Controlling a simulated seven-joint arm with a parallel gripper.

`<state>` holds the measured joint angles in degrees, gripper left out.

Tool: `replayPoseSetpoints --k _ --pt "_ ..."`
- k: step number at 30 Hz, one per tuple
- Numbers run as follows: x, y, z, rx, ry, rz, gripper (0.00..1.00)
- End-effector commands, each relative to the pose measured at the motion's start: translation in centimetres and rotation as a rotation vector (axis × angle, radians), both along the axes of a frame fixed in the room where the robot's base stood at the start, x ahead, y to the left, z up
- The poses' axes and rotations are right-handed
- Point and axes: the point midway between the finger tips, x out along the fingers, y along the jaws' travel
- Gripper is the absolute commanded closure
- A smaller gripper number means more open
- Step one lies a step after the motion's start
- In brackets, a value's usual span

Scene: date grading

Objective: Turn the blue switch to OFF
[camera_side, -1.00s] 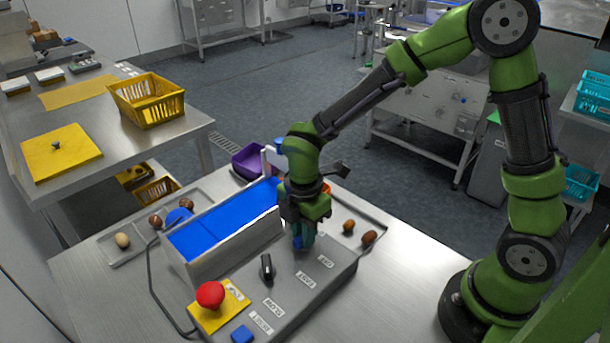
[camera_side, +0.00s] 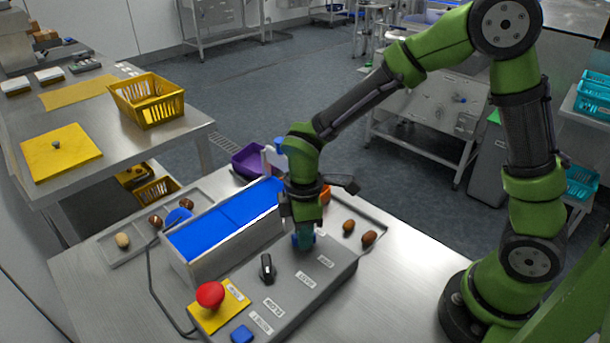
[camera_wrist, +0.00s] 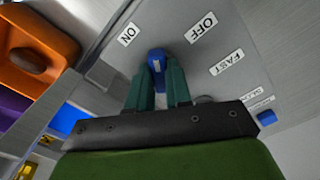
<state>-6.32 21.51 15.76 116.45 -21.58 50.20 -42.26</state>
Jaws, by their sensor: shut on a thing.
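The blue switch (camera_wrist: 156,60) stands on the grey control panel between my two teal fingers in the wrist view. My gripper (camera_wrist: 158,78) is shut on it from above. The ON label (camera_wrist: 128,34) is up and left of the switch, and the OFF label (camera_wrist: 200,27) is up and right. The knob looks roughly upright between the two labels; its exact setting is hard to tell. In the side view, my gripper (camera_side: 304,240) is at the panel's far end, and only a little blue of the switch (camera_side: 295,240) shows beside the fingers.
The panel also carries a black knob (camera_side: 267,267), a red mushroom button (camera_side: 210,295) on a yellow plate, and a blue button (camera_side: 242,334). A blue conveyor belt (camera_side: 215,228) runs behind the panel. Dates (camera_side: 368,237) lie in a tray to the right.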

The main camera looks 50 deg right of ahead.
Motion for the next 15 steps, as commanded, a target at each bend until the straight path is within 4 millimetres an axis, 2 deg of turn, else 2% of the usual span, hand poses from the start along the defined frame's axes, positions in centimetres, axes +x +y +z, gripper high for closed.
replayPoseSetpoints --k 15 --pt "0.02 0.07 0.11 0.001 -0.002 -0.49 1.0"
